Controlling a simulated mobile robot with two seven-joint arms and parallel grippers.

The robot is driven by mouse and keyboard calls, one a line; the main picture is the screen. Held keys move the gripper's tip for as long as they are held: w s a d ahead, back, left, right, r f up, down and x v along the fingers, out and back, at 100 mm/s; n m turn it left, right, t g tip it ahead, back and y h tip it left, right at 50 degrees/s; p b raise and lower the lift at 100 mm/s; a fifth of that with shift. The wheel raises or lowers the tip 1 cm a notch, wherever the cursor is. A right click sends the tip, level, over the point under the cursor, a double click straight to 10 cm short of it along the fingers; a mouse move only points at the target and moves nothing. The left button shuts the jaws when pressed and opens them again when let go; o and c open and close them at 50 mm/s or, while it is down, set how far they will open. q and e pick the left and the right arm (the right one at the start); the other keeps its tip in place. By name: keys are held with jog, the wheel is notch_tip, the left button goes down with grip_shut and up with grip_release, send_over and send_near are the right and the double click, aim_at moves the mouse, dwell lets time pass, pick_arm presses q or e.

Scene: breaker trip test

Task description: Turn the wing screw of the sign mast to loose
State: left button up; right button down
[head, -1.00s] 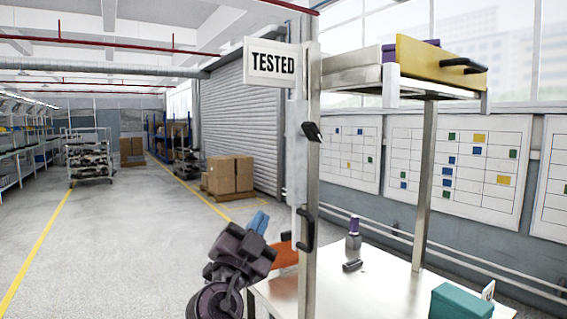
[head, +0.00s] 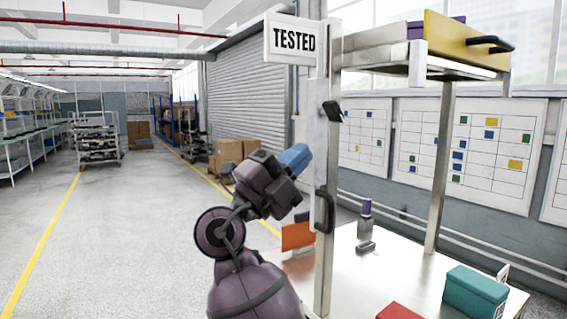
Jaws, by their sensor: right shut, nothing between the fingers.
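The sign mast (head: 320,141) is a pale upright slide on the metal post of the bench, topped by a white sign (head: 281,41) reading "TESTED". A black wing screw (head: 332,111) sticks out from the mast below the sign, tilted. A black handle (head: 324,211) sits lower on the same mast. My right gripper (head: 304,153), purple with blue fingers, is shut and empty. It is left of the mast, lower than the wing screw and higher than the handle, apart from the screw. My left gripper is not in view.
The bench top (head: 375,270) carries a teal box (head: 475,290), a purple-capped bottle (head: 366,222) and a red item (head: 400,311). An orange panel (head: 298,236) is beside the post. A shelf with a yellow drawer front (head: 460,42) overhangs at upper right. Open floor lies left.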

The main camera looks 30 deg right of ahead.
aim_at(336, 120)
jog(key=p+x, duration=0.2)
jog(key=x, duration=0.3)
jog(key=shift+d+r, duration=0.25)
jog(key=shift+r, duration=0.1)
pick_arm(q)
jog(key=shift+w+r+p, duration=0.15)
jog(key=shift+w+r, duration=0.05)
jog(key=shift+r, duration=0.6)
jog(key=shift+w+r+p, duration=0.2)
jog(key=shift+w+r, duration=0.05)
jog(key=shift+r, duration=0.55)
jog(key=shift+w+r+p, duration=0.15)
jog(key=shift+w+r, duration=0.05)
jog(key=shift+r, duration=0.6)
pick_arm(e)
jog(key=shift+w+d+r, duration=0.1)
jog(key=shift+d+r, duration=0.2)
jog(key=shift+d, duration=0.45)
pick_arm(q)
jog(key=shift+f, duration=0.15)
